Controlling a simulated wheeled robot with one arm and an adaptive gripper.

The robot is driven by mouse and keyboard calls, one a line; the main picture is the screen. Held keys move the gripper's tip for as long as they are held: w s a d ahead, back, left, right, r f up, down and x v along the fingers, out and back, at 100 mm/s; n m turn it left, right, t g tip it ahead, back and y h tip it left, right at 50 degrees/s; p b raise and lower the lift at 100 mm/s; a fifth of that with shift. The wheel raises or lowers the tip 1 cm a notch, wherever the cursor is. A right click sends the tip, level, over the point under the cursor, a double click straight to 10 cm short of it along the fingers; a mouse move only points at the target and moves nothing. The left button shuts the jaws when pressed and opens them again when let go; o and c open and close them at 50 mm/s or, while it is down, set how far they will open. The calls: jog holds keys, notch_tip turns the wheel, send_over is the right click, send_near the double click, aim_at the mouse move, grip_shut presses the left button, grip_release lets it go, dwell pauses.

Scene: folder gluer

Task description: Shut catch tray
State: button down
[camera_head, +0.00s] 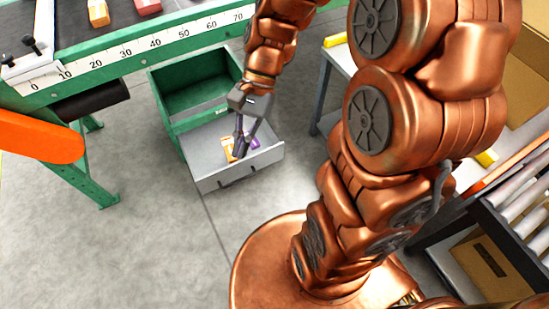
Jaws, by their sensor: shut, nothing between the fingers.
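The catch tray (211,178) is a grey drawer pulled out of a green housing (192,77) below the conveyor. An orange box (227,150) and a small purple item (254,142) lie in it. My gripper (240,153) is shut and points down over the tray, in front of the purple item. The fingertips hold nothing. I cannot tell whether they touch the tray or its contents.
The green conveyor (155,48) with a number scale runs along the upper left, with boxes on its belt. An orange part (38,137) juts in at left. A grey table stands behind my arm. The floor in front of the tray is clear.

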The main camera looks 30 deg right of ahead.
jog(key=w+d+f+m+t+y+b, duration=0.25)
jog(key=w+f+m+b, duration=0.35)
jog(key=f, duration=0.4)
jog(key=w+d+f+m+t+y+b, duration=0.2)
jog(key=w+d+f+m+y+b, duration=0.2)
jog(key=w+f+m, duration=0.35)
jog(key=w+d+f+m+t+y+b, duration=0.2)
jog(key=w+d+f+m+y+b, duration=0.15)
jog(key=w+f+b, duration=0.55)
jog(key=s+d+f+m+t+h+b, duration=0.1)
jog(key=d+f+m+t+b, duration=0.4)
jog(key=f, duration=0.8)
jog(key=s+d+f+m+t+h+b, duration=0.1)
jog(key=d+f+m+t, duration=0.1)
jog(key=d+f+m, duration=0.8)
jog(key=s+d+f+m+t+h+b, duration=0.15)
jog(key=d+f+m+t+b, duration=0.35)
jog(key=f, duration=1)
jog(key=n+g+b, duration=0.1)
jog(key=b, duration=0.2)
send_near(267, 151)
jog(key=x, duration=0.5)
jog(key=shift+s+a+f, duration=0.1)
jog(key=shift+s+a, duration=0.2)
jog(key=shift+a, duration=0.1)
jog(key=shift+w, duration=0.7)
